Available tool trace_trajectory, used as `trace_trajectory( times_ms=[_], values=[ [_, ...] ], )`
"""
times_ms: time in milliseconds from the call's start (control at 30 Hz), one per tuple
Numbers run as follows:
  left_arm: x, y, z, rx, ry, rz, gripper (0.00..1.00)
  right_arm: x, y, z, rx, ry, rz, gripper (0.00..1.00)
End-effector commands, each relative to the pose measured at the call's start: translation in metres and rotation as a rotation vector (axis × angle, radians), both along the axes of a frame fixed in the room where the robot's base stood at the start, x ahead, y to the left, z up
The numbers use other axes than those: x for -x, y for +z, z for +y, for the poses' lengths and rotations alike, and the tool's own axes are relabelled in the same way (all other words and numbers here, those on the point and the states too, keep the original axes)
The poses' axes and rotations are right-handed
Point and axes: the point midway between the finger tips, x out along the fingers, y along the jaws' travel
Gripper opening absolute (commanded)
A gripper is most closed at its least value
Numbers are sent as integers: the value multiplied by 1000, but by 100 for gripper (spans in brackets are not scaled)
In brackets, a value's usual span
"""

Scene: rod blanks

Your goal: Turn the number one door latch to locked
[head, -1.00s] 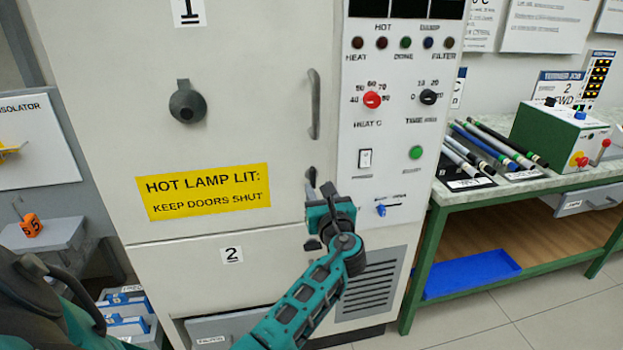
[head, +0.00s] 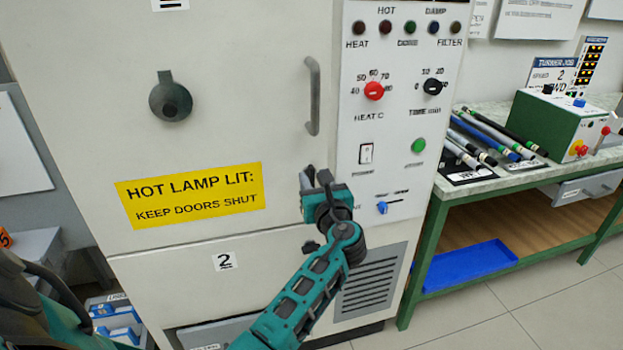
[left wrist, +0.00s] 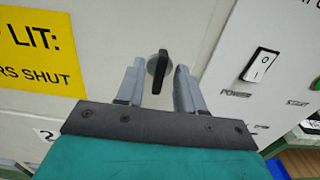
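The number one door (head: 240,110) is the large pale upper door of the cabinet, and it looks shut. Its latch is a small black turn knob (left wrist: 158,66) in the left wrist view, with its bar close to upright. My left gripper (head: 316,178) is at the door's lower right edge, in front of the latch, and mostly hides it in the head view. In the left wrist view its two grey fingers (left wrist: 156,84) are apart, one on each side of the knob. I cannot tell whether they touch it. My right gripper is not in view.
A vertical door handle (head: 313,96) is above the gripper. The control panel (head: 395,150), with knobs and switches, is close on the right. A second dark latch (head: 310,246) is below, by the number two door (head: 180,280). A green-framed bench (head: 450,195) stands at right.

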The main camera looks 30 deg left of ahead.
Motion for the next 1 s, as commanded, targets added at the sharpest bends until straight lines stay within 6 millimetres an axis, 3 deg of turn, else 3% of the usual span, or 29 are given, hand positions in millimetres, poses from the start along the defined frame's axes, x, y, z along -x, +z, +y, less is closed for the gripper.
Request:
trace_trajectory(
  times_ms=[367,733,1000],
  values=[
    [0,0,-1,0,0,0,36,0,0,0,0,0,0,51],
    [0,0,-1,0,0,0,1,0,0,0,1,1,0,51],
    [0,0,-1,0,-1,0,0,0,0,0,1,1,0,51]
  ],
)
